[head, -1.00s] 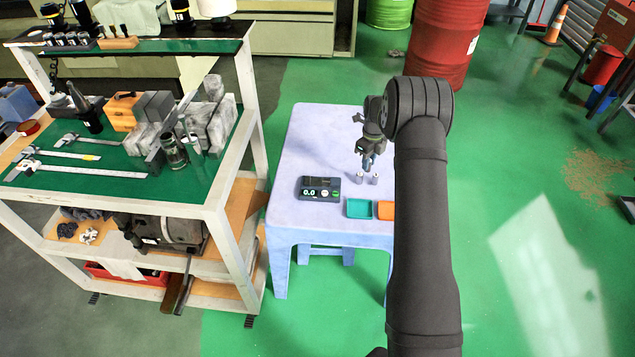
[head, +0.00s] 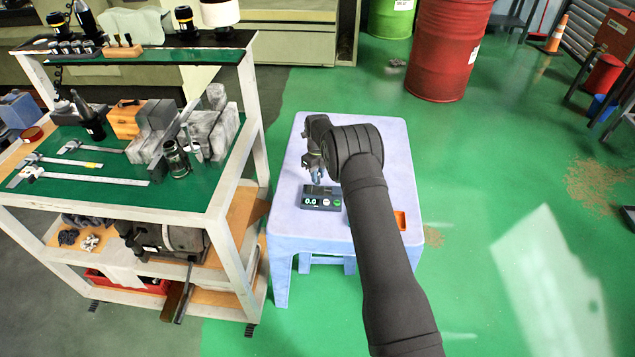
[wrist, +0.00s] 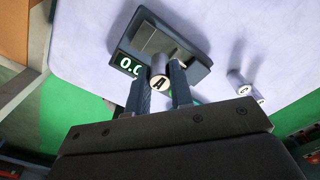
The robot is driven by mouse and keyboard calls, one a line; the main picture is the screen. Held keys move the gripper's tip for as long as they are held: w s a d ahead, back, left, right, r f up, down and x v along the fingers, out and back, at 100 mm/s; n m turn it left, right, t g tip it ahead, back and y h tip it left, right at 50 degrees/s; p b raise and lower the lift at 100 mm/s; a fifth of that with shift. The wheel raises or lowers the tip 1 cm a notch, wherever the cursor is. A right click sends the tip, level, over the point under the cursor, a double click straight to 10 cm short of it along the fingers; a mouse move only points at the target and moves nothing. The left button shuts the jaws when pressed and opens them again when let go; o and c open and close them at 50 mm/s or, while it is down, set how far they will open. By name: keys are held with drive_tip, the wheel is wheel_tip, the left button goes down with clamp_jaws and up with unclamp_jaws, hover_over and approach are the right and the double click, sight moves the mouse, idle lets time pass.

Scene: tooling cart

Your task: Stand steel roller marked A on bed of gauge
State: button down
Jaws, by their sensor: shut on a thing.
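My gripper (wrist: 159,84) is shut on a small steel roller (wrist: 160,76) with a black A on its pale end, which faces the wrist camera. The gauge (wrist: 186,67) is a dark box with a lit display and a grey bed, and it lies just beyond the roller in the wrist view. In the head view my gripper (head: 318,177) is over the far side of the gauge (head: 322,204), whose display reads 0.0. The roller seems to be above or close to the bed; whether it touches is unclear. In the head view the roller is not clearly visible.
An orange tray (head: 400,221) shows beside my arm. A tool cart (head: 215,205) stands left of the table.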

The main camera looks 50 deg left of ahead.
drive_tip(key=shift+f, duration=1.95)
drive_tip(key=shift+f, duration=0.15)
drive_tip(key=c, duration=1.3)
unclamp_jaws()
wheel_tip(320, 180, up, 12)
drive_tip(key=shift+r, duration=0.15)
wheel_tip(320, 180, down, 12)
drive_tip(key=shift+f, duration=0.15)
drive_tip(key=shift+r, duration=1.85)
